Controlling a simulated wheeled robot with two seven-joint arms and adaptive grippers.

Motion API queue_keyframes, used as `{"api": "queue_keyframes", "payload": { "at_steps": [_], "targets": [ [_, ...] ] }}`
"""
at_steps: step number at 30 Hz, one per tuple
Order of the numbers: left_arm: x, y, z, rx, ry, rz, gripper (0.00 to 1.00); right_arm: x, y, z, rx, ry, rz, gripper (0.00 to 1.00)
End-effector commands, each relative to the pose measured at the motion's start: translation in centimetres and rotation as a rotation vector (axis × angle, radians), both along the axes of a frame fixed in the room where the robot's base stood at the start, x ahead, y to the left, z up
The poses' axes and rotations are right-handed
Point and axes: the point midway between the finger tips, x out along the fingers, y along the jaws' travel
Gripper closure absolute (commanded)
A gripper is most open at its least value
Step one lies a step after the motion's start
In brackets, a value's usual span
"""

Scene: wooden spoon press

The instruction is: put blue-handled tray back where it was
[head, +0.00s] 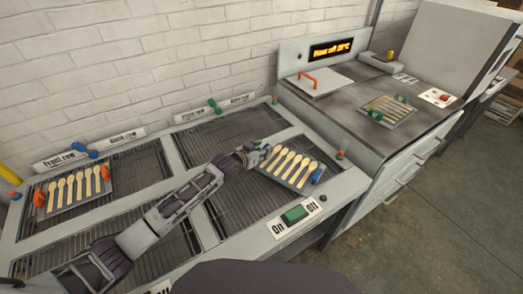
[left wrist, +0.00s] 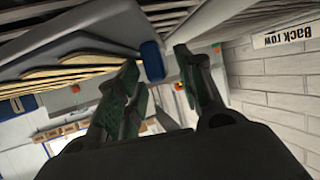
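The blue-handled tray (head: 290,168) holds several wooden spoons and is over the right front rack section in the head view. One blue handle (head: 318,175) shows at its right end. My left gripper (head: 257,153) is at its left end. In the left wrist view the gripper (left wrist: 160,58) is open, with a blue handle (left wrist: 152,60) between its fingertips, closer to the left finger; a gap shows to the right finger. Spoons and the tray's edge show to the left of it. My right gripper is not in view.
An orange-handled tray (head: 68,189) of spoons lies on the left rack. A green-handled tray (head: 388,110) of spoons lies on the press table. Blue (head: 85,151) and green (head: 214,106) markers stand along the rack's back rail. A green switch (head: 295,214) is at the front edge.

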Motion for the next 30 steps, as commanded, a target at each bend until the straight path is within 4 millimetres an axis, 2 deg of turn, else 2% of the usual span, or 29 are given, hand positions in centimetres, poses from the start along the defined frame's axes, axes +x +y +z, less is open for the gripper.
{"api": "queue_keyframes", "payload": {
  "at_steps": [10,19,30],
  "targets": [
    [-0.3,0.2,0.2,0.001,0.001,0.0,0.63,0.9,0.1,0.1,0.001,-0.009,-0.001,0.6],
    [-2.0,1.2,1.0,-0.001,0.0,0.0,0.63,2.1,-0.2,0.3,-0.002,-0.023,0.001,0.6],
    [-4.7,2.9,2.3,0.001,0.001,0.0,0.63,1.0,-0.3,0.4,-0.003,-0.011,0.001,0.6]
  ]
}}
